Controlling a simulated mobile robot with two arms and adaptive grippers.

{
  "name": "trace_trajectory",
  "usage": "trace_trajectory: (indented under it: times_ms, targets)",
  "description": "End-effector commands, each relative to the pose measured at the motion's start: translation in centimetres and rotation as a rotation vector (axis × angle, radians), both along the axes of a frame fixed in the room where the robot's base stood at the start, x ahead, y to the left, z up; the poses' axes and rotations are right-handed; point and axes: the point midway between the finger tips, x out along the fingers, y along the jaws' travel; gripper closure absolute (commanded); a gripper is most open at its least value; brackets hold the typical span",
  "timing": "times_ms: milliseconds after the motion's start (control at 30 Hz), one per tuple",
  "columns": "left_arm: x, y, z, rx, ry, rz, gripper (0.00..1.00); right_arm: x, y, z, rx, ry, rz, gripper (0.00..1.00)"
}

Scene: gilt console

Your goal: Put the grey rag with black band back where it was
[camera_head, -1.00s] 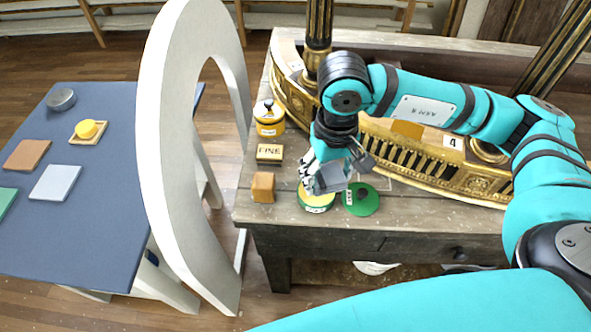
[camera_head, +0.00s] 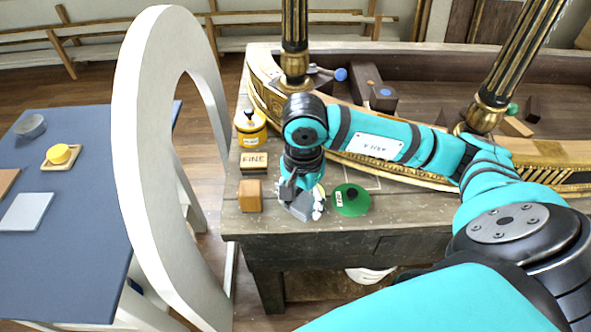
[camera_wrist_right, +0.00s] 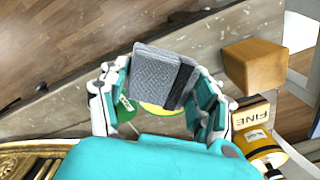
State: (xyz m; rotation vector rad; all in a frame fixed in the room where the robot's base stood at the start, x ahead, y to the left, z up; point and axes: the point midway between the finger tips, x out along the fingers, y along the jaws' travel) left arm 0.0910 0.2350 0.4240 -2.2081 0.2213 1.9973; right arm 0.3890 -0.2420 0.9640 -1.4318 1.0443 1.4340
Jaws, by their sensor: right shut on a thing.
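The grey rag with black band (camera_wrist_right: 158,75) is held between the fingers of my right gripper (camera_wrist_right: 160,92), and its dark band (camera_wrist_right: 186,84) faces right in the right wrist view. In the head view the rag (camera_head: 296,207) hangs from my right gripper (camera_head: 299,194) over the front part of the wooden bench (camera_head: 420,215). A yellow-topped tin (camera_wrist_right: 158,108) is partly hidden behind the rag and gripper. I cannot tell whether the rag touches it or the bench. My left gripper is out of view.
An orange-brown block (camera_head: 250,196), a FINE block (camera_head: 254,162) and a yellow jar (camera_head: 250,128) stand left of the gripper. A green disc (camera_head: 352,200) lies right. The gilt console (camera_head: 400,175) is behind. A white arch (camera_head: 135,130) and blue table (camera_head: 75,225) stand left.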

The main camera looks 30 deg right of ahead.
Motion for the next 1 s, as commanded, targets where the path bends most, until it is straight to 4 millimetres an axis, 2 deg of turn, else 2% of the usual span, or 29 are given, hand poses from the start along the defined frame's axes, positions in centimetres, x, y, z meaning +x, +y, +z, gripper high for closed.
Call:
trace_trajectory:
  times_ms: [167,500,700,900,1000]
  targets:
    - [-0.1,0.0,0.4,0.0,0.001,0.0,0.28,1.3,-1.2,-0.4,-0.004,0.002,-0.084,0.67]
    - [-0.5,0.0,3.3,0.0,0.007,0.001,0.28,9.1,-5.4,-1.0,-0.002,0.003,-0.083,0.67]
    - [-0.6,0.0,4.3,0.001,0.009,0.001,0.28,12.5,-7.3,-1.6,-0.002,0.002,-0.078,0.67]
    - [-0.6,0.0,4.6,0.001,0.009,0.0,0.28,14.0,-8.2,-1.8,-0.002,0.001,-0.076,0.67]
    - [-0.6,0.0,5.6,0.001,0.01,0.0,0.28,13.8,-8.1,-3.2,-0.001,0.007,-0.074,0.67]
